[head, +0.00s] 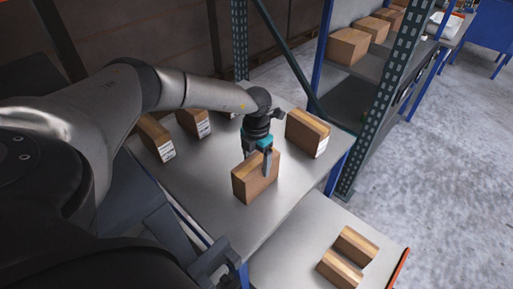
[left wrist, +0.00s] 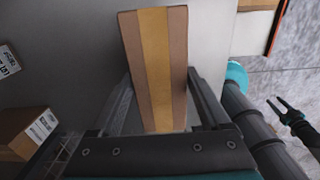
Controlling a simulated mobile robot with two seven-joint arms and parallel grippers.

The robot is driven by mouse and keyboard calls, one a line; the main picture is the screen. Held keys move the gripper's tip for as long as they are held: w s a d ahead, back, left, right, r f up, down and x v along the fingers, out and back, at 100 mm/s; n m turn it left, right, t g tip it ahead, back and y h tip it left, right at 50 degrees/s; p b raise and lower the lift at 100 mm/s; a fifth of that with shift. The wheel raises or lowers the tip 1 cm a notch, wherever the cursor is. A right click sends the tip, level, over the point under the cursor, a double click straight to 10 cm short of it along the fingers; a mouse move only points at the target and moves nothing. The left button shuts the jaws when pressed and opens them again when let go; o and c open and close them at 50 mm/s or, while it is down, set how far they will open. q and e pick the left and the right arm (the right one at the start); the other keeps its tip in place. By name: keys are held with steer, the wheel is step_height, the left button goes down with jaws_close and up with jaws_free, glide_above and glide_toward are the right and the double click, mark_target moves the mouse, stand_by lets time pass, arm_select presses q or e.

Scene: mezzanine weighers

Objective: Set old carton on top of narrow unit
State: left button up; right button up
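A brown carton (head: 250,184) with a lighter tape strip stands upright near the front edge of the grey table. My left gripper (head: 266,160) comes down over it from above, its fingers on two opposite sides. In the left wrist view the carton (left wrist: 158,60) fills the space between the left gripper's fingers (left wrist: 160,100), which appear to touch it. I cannot tell whether its base rests on the table. I take it for the old carton, though no label reads. Which thing is the narrow unit is not clear. A dark two-pronged part (left wrist: 280,107), perhaps my right gripper, shows at right.
Several labelled cartons stand along the grey table's (head: 215,180) back, one carton (head: 307,132) close right of the gripper. A lower table (head: 290,245) in front holds two cartons (head: 348,258). A shelving rack (head: 365,125) with cartons stands at right; concrete floor is clear beyond.

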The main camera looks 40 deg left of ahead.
arm_select(q)
steer(key=shift+o, duration=1.4)
steer(key=shift+r, duration=0.1)
step_height(320, 180, up, 12)
steer(key=p, duration=0.1)
steer(key=shift+r, duration=0.1)
